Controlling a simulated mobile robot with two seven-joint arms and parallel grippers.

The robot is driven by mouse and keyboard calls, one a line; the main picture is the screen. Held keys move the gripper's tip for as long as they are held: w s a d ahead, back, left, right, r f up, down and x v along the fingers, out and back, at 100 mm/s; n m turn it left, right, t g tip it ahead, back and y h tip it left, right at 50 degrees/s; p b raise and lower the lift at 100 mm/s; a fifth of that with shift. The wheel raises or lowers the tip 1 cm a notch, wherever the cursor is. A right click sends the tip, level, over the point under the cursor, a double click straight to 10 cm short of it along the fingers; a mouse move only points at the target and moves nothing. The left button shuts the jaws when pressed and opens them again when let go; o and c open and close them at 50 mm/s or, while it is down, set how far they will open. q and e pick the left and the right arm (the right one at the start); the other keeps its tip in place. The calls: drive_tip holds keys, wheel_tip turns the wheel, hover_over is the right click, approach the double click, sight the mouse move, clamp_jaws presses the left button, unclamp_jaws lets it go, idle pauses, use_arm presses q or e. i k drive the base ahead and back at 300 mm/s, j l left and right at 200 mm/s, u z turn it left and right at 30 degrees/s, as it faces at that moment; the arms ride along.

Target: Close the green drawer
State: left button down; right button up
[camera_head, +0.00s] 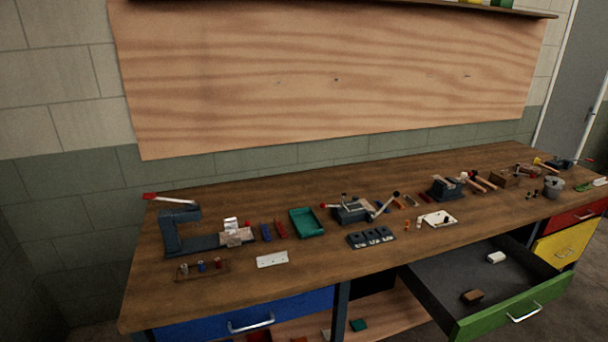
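The green drawer (503,313) is pulled far out from under the workbench at the lower right. Its front is green with a silver bar handle (524,313). Its dark grey inside (455,283) is visible and holds a brown block (472,297) near the front and a white block (496,257) toward the right side. Neither of my grippers shows in the head view.
The wooden workbench (330,261) carries a blue press (183,232), a teal tray (306,222), vises and small tools. The blue drawer (245,316), yellow drawer (566,243) and red drawer (577,216) look shut. An open shelf (385,312) lies left of the green drawer.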

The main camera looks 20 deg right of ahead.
sight(514, 286)
drive_tip(key=z, duration=2.2)
